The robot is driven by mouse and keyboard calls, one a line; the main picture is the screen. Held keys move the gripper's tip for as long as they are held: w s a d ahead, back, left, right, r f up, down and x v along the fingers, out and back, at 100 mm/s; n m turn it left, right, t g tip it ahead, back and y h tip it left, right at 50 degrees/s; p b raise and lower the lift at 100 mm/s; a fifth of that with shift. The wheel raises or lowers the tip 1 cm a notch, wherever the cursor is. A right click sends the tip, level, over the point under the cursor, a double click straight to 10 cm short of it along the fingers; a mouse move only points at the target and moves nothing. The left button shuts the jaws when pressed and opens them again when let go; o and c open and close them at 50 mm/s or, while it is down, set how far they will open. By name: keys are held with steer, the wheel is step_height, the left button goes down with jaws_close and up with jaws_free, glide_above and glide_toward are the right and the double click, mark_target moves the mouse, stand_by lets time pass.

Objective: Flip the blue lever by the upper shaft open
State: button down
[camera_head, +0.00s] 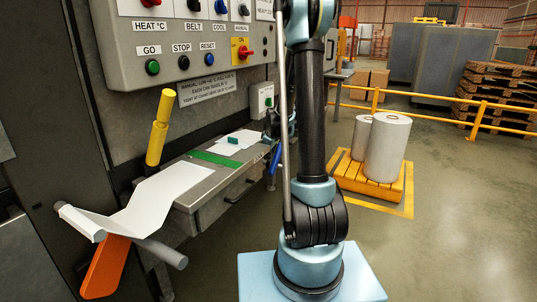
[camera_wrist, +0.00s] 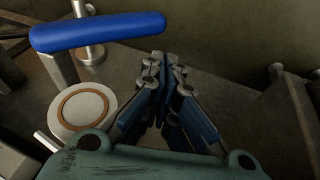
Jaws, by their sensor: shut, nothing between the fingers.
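The blue lever (camera_wrist: 98,32) shows in the wrist view as a bright blue bar at the upper left, on a grey metal arm that runs down from its left end. I cannot make out clearly which part is the upper shaft.
A white disc with a brown ring (camera_wrist: 83,107) lies below the lever in the wrist view. A metal post (camera_wrist: 88,50) stands behind the lever. The control panel (camera_head: 190,40), yellow handle (camera_head: 157,130) and bench drawer (camera_head: 235,185) are left of my arm.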

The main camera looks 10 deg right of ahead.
glide_above(270, 170)
steer(key=s+a, duration=0.1)
step_height(270, 170, down, 5)
steer(key=shift+w+d+f, duration=0.35)
steer(key=shift+f, duration=0.3)
steer(key=shift+f, duration=0.1)
steer(key=shift+w+d+f, duration=0.1)
steer(key=shift+w+f, duration=0.05)
steer(key=shift+f, duration=0.2)
